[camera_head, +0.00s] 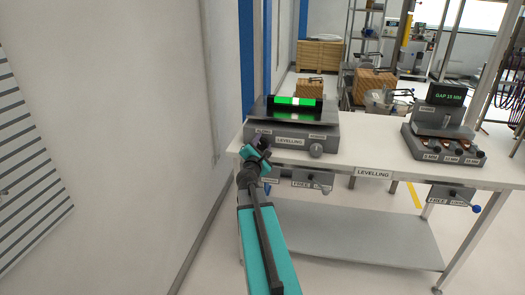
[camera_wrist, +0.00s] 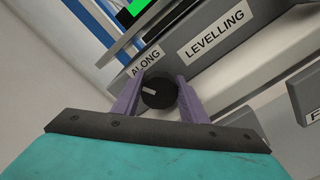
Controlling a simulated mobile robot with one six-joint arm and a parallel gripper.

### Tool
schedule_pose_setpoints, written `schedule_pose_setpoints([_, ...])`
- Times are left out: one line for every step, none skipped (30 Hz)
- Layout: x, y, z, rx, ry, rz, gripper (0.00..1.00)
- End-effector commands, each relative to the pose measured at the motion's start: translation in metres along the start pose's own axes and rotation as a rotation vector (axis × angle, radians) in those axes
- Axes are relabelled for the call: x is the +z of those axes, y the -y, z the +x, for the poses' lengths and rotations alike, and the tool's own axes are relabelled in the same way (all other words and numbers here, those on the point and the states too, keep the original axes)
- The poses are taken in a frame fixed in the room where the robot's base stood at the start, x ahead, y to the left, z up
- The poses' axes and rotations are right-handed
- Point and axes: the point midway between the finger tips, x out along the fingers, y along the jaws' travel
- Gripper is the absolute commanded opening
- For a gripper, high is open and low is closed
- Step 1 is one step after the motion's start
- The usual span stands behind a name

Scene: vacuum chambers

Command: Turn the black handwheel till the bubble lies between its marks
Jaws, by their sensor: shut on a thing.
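The black handwheel (camera_wrist: 153,98) sits between my gripper's two purple fingers in the wrist view, below the label ALONG, with a pale index bar on its face. My gripper (camera_wrist: 158,84) is shut on it; in the head view my gripper (camera_head: 260,146) is at the left front of the levelling unit (camera_head: 278,142), hiding the handwheel. The bright green level vial (camera_head: 283,101) lies on top of the unit, with a pale bubble (camera_head: 296,101) near its middle. The marks are too small to tell. In the wrist view only a corner of the green vial (camera_wrist: 137,6) shows.
A grey knob (camera_head: 316,150) is on the unit's right front. The white bench (camera_head: 374,160) also carries a gap gauge unit (camera_head: 444,130) at the right. Small boxes with levers (camera_head: 313,180) hang under the bench edge. A wall stands at the left.

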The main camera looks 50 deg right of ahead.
Motion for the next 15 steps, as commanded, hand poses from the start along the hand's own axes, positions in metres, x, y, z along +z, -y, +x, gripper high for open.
schedule_pose_setpoints([-0.0032,0.0042,-0.0001,-0.001,0.0,0.03,0.17])
schedule_pose_setpoints([-0.0031,0.0042,-0.0001,-0.001,0.0,0.045,0.17])
schedule_pose_setpoints([-0.003,0.004,-0.0001,-0.001,0.0,0.064,0.17])
schedule_pose_setpoints([-0.0029,0.0039,-0.0001,-0.001,0.0,0.079,0.17])
schedule_pose_setpoints([-0.0028,0.0036,-0.0001,0.0,0.0,0.091,0.17])
schedule_pose_setpoints([-0.0029,0.0036,-0.0001,0.0,0.0,0.108,0.17])
schedule_pose_setpoints([-0.0031,0.0036,-0.0001,-0.001,-0.001,0.12,0.17])
schedule_pose_setpoints([-0.0033,0.0035,-0.0001,-0.001,-0.002,0.13,0.18])
schedule_pose_setpoints([-0.0033,0.0032,-0.0002,-0.001,-0.002,0.142,0.18])
schedule_pose_setpoints([-0.0033,0.0027,-0.0003,-0.001,-0.003,0.149,0.18])
schedule_pose_setpoints([-0.0032,0.0022,-0.0003,-0.001,-0.004,0.154,0.18])
schedule_pose_setpoints([-0.0032,0.0017,-0.0003,-0.001,-0.005,0.157,0.18])
schedule_pose_setpoints([-0.0033,0.0014,-0.0004,-0.001,-0.006,0.158,0.18])
schedule_pose_setpoints([-0.0034,0.0011,-0.0005,-0.001,-0.006,0.157,0.18])
schedule_pose_setpoints([-0.0039,0.001,-0.0005,-0.001,-0.007,0.157,0.18])
